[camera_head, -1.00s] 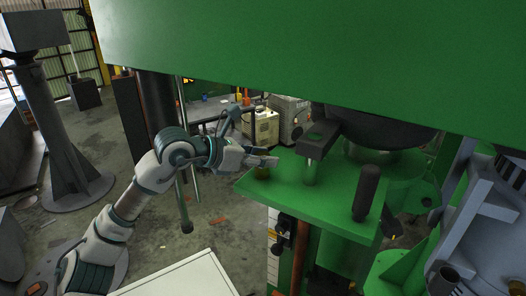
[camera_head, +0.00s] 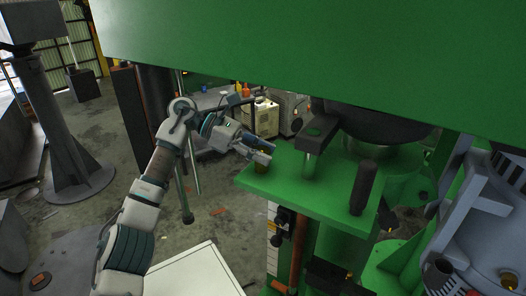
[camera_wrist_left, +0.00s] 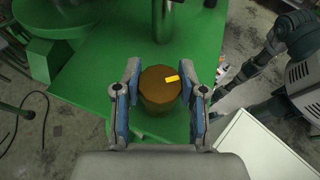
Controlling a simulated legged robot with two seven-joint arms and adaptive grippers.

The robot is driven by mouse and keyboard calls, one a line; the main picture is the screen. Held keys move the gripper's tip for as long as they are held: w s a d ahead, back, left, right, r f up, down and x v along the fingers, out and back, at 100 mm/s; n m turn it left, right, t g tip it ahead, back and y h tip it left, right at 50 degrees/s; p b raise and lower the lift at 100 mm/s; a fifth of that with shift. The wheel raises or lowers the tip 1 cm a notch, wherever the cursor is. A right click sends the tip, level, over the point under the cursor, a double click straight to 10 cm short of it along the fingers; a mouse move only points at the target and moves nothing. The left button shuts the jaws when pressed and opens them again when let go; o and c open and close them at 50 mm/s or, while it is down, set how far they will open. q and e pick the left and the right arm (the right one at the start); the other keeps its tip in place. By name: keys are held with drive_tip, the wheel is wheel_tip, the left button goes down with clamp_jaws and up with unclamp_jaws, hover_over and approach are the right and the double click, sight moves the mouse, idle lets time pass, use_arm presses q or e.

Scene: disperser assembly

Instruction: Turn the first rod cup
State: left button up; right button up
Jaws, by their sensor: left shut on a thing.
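The rod cup is a brass-brown cylinder (camera_wrist_left: 160,88) with a small yellow mark on its top. It stands at the corner of the green machine plate (camera_head: 328,203). In the head view the cup (camera_head: 261,163) shows only in part behind my left fingers. My left gripper (camera_head: 266,153) reaches it from the left and slants down to the right. In the left wrist view the gripper (camera_wrist_left: 162,82) has a blue-padded finger on each side of the cup and is shut on it. My right gripper is not in view.
A dark clamp block on a steel post (camera_head: 314,135) and an upright black handle (camera_head: 363,188) stand on the plate to the right. A large green beam (camera_head: 300,55) hangs above. A white tabletop (camera_head: 195,275) lies at the front.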

use_arm(q)
drive_tip(key=shift+r+m+g, duration=0.1)
drive_tip(key=shift+m+g, duration=0.2)
drive_tip(key=shift+g, duration=0.1)
drive_tip(key=o, duration=1.2)
drive_tip(key=shift+w, duration=0.1)
drive_tip(key=shift+c, duration=0.2)
drive_tip(key=shift+w, duration=0.1)
drive_tip(key=shift+a, duration=0.1)
drive_tip(key=shift+t, duration=0.4)
